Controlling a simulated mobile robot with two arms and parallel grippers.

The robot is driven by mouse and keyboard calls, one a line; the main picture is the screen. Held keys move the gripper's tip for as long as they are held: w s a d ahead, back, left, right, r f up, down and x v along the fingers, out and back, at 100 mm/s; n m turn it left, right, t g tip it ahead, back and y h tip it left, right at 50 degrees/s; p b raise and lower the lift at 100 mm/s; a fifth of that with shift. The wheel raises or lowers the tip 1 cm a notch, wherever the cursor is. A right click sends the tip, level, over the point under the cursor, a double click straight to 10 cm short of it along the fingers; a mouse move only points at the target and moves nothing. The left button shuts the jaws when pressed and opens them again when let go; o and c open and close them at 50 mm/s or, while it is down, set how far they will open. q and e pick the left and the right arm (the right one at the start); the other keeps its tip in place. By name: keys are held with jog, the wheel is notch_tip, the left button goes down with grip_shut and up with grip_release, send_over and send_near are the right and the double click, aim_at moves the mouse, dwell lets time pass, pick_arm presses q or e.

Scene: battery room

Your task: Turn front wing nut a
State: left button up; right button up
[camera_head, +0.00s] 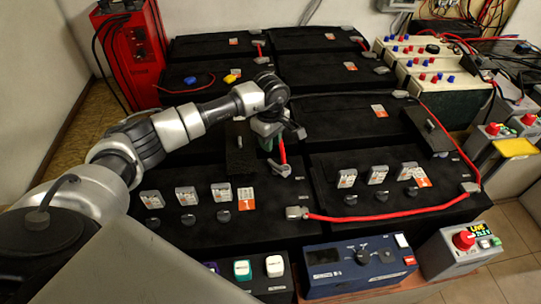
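My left arm comes in from the left, and its gripper (276,135) hangs over the middle of the battery bank, pointing down. The gripper is small here, and I cannot tell whether its fingers are open or shut. A silver cable terminal (283,170) with a short red cable lies just below and in front of it. Another silver terminal (297,212) sits at the front, joined by a long red cable (385,217) to a terminal (470,187) at the right. Any wing nut on these terminals is too small to make out. My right gripper is not in view.
Black batteries (325,42) fill the middle. Upright labelled tags (186,195) and black caps (188,219) stand on the front batteries. A blue meter box (360,266) and a grey box with a red button (462,248) stand in front. A red charger (133,50) is at back left.

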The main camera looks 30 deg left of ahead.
aim_at(270, 160)
pick_arm(q)
notch_tip(270, 160, down, 6)
jog(key=shift+f, duration=0.8)
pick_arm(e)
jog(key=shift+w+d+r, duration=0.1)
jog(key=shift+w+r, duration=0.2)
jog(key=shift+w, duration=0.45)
pick_arm(q)
jog(key=shift+c, duration=0.4)
grip_shut()
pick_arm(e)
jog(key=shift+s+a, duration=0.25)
